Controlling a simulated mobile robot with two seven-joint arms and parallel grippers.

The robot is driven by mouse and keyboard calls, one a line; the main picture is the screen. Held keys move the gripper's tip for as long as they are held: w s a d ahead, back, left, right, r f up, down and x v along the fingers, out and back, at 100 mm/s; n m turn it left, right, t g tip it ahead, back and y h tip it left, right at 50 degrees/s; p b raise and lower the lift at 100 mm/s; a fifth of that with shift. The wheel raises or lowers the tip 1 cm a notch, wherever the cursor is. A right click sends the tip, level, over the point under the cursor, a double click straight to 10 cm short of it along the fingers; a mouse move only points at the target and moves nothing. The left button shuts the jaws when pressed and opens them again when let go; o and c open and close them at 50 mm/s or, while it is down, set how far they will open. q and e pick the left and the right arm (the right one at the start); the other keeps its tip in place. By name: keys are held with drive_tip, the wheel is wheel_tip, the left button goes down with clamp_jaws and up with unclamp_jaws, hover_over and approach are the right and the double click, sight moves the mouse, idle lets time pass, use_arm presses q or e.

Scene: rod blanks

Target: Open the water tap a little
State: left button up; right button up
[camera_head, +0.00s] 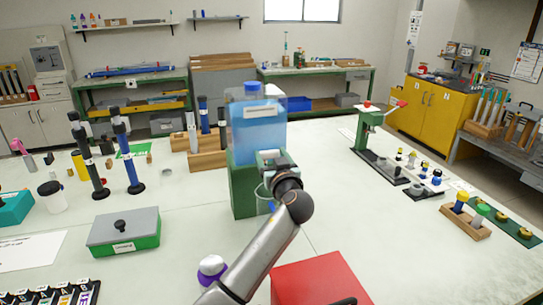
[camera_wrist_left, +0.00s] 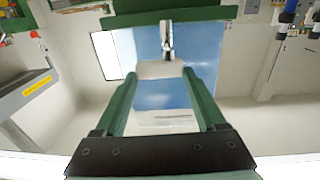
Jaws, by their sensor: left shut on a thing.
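The water tank (camera_head: 258,130) is a clear box of blue water with a blue cap, standing on a green stand (camera_head: 243,190). My left gripper (camera_head: 270,160) is at the tank's lower front, where the tap is. In the left wrist view its two green fingers (camera_wrist_left: 159,74) are shut on a pale piece, seemingly the tap handle (camera_wrist_left: 160,69). A grey metal part of the tap (camera_wrist_left: 167,40) shows just beyond the fingertips. In the head view my gripper and wrist hide the tap. A clear cup (camera_head: 263,193) is partly visible below my gripper.
A red box (camera_head: 318,282) stands at the front edge. A green box with a grey lid (camera_head: 124,232) is at the left. A purple-and-white item (camera_head: 211,268) lies close to my left arm. A green press (camera_head: 369,130) stands at the right.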

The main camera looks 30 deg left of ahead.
use_arm(q)
drive_tip(key=shift+s+a+r+m+t+h, duration=0.1)
drive_tip(key=shift+s+m+t+h, duration=0.1)
drive_tip(key=shift+m+t+h, duration=0.45)
drive_tip(key=shift+s+a+r+m+t+h+p, duration=0.15)
drive_tip(key=shift+m+t+h+p, duration=0.45)
drive_tip(key=shift+h+p, duration=0.3)
drive_tip(key=m+t+h+p, duration=0.1)
drive_tip(key=m+h+p, duration=0.1)
drive_tip(key=h, duration=0.1)
drive_tip(key=shift+s+a+m+t+h+p, duration=0.1)
drive_tip(key=shift+s+m+t+h+p, duration=0.15)
drive_tip(key=shift+t+p, duration=0.1)
drive_tip(key=shift+m+t+h+p, duration=0.3)
drive_tip(key=shift+m+h+p, duration=0.2)
drive_tip(key=shift+h+p, duration=0.15)
drive_tip(key=shift+h, duration=0.25)
drive_tip(key=o, duration=1.3)
drive_tip(key=shift+f, duration=0.2)
